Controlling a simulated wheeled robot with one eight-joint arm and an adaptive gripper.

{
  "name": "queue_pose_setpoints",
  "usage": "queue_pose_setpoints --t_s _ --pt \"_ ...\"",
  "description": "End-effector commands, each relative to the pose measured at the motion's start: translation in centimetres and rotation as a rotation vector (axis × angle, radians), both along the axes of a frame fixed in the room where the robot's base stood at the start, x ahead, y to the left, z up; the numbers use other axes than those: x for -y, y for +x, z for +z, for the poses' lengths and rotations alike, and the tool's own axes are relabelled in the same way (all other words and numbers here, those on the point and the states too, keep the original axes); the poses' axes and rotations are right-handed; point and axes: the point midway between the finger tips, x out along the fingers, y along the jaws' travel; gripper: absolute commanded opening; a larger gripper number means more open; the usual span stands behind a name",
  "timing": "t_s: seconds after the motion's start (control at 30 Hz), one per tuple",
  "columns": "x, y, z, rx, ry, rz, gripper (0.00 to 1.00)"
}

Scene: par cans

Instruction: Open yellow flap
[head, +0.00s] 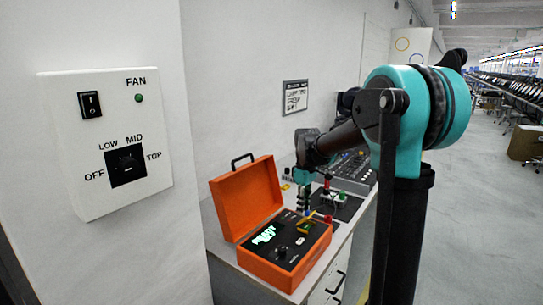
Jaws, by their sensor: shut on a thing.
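An orange case (284,262) stands on the counter with its lid raised at the back left.
A white fan panel (106,143) with a switch and knob is on the wall at left. Open floor lies to the right.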

Motion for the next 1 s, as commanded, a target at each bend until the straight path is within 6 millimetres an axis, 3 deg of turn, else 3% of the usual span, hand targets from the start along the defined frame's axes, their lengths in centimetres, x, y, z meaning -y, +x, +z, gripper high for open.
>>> queue_pose_setpoints --t_s 1.0 --pt "-1.9 1.4 -0.1 0.001 0.001 0.001 0.10"
